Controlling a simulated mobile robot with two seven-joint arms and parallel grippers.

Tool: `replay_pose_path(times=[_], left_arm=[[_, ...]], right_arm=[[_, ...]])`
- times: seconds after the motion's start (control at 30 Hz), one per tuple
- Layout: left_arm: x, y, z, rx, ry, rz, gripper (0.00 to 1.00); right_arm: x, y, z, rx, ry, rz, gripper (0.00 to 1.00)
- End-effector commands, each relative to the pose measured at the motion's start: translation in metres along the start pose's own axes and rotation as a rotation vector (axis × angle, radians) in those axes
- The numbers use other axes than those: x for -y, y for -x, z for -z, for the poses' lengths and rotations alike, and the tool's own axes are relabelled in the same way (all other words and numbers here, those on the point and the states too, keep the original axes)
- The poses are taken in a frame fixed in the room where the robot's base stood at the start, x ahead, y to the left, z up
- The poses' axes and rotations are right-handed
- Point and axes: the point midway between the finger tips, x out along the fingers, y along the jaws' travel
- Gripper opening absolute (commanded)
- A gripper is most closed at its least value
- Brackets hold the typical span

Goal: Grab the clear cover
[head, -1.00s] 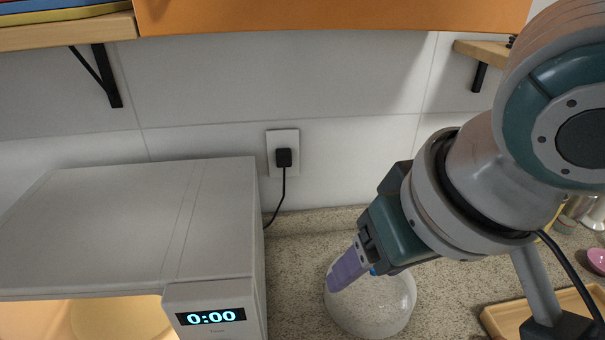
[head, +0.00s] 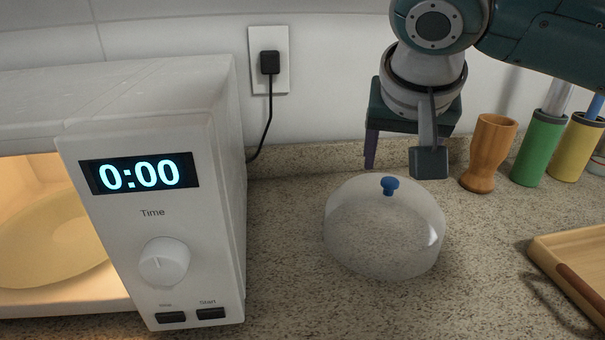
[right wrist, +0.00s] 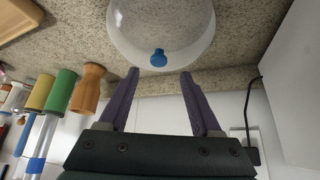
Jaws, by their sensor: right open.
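The clear cover (head: 384,238) is a translucent dome with a blue knob (head: 389,184) on top. It sits upright on the speckled counter, right of the microwave. It also shows at the top of the right wrist view (right wrist: 160,25), with its knob (right wrist: 158,58) just beyond and between the fingertips. My right gripper (head: 398,160) is behind and above the cover, apart from the knob. Its purple fingers are spread and empty in the right wrist view (right wrist: 160,74). In the head view one finger is mostly hidden by a wrist part. My left gripper is out of view.
The white microwave (head: 208,150) stands close on the left, open and lit, with a plate (head: 50,240) inside. A wooden cup (head: 488,152), green (head: 538,148) and yellow (head: 577,148) containers stand at right. A wooden tray (head: 560,255) lies front right. Counter before the cover is clear.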

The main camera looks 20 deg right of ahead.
Motion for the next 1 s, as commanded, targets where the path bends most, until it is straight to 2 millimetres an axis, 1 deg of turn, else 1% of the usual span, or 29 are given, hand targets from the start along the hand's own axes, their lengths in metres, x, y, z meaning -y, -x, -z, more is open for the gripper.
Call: replay_pose_path(times=[0.17, 0.3, 0.4, 0.5, 0.7, 1.0], left_arm=[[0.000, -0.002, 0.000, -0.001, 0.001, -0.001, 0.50], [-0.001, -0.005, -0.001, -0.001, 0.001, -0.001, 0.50], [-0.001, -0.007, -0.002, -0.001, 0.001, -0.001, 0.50], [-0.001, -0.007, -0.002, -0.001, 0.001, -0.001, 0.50], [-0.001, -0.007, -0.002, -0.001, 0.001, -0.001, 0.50], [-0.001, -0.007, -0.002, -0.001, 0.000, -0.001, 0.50]], right_arm=[[-0.002, -0.018, -0.001, 0.000, 0.001, -0.002, 0.65], [-0.003, -0.042, -0.002, 0.000, 0.001, -0.002, 0.65], [-0.003, -0.053, -0.002, 0.000, 0.002, 0.000, 0.65], [-0.003, -0.057, -0.002, 0.000, 0.003, 0.001, 0.65], [-0.002, -0.057, -0.002, -0.001, 0.003, 0.003, 0.64], [-0.003, -0.057, -0.002, -0.001, 0.003, 0.002, 0.31]])
